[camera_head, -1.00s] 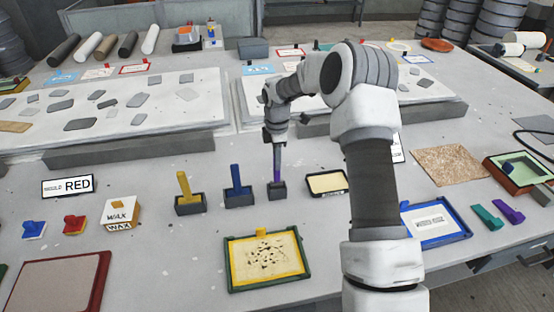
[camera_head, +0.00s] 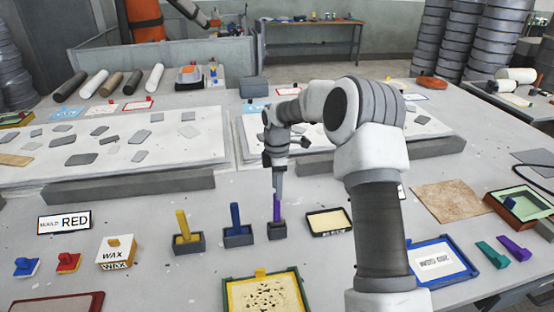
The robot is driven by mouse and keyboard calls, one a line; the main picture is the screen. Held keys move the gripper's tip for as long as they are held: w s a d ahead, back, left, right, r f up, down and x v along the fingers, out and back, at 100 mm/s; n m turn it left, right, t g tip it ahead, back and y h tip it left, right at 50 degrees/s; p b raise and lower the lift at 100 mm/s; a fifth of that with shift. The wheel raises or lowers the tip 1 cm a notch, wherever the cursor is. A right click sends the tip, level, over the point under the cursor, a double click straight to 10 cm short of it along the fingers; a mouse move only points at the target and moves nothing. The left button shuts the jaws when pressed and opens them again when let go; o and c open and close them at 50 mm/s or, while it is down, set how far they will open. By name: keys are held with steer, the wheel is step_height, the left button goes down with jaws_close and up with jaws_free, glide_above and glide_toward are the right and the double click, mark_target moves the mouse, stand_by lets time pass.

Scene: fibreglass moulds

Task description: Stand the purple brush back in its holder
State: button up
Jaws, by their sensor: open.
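The purple brush (camera_head: 277,208) stands upright in a small dark grey holder (camera_head: 277,231), the rightmost of three in a row on the bench. My gripper (camera_head: 278,192) points straight down right above the brush, with its fingertips at the top of the purple handle. The jaws are open; the small size hides whether the fingers still touch the handle. The brush's lower end is hidden inside the holder.
A blue brush (camera_head: 235,216) and a yellow brush (camera_head: 182,226) stand in holders to the left. A dark-framed tray (camera_head: 330,222) is close on the right. A green-framed yellow mould (camera_head: 266,294) lies in front. Large white boards (camera_head: 100,180) lie behind.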

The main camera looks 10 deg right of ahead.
step_height(320, 180, up, 12)
steer(key=shift+r, duration=0.2)
steer(key=s+a+r+m+t+h, duration=0.1)
steer(key=s+r+m, duration=0.4)
steer(key=s, duration=0.4)
steer(key=s+r+m+t, duration=0.2)
steer(key=s+r+m, duration=0.1)
steer(key=s+r, duration=0.45)
steer(key=s+f+m+t, duration=0.1)
steer(key=s+f+m, duration=0.1)
steer(key=s+m, duration=0.3)
steer(key=s+d+f+m+t+y, duration=0.1)
steer(key=s+m, duration=0.4)
steer(key=s, duration=0.9)
steer(key=shift+s+f+t, duration=0.15)
steer(key=shift+f+t, duration=0.15)
steer(key=shift+f, duration=0.45)
